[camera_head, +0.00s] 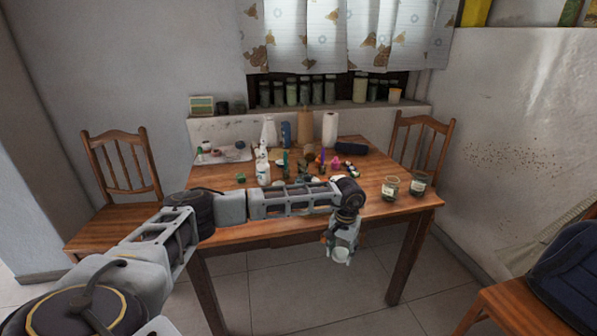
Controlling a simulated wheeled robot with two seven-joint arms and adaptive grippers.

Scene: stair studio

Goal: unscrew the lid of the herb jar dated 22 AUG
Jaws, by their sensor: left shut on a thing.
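Two small glass jars with dark contents and pale labels stand upright near the right front corner of the table: a left jar (390,188) and a right jar (418,185). The dates on the labels are too small to read, and I cannot tell whether either has a lid. My left arm reaches across the table's front, and its left gripper (341,248) points down beyond the front edge, over the floor. It is shut on a pale round thing (341,257), too small to identify surely. The gripper is apart from both jars, to their left. My right gripper is not in view.
The wooden table (368,212) is crowded at its middle and back with bottles, a paper roll (329,129) and small items. Several jars line the windowsill behind. Chairs stand left (122,185) and back right (424,140); another holds a dark backpack (567,270).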

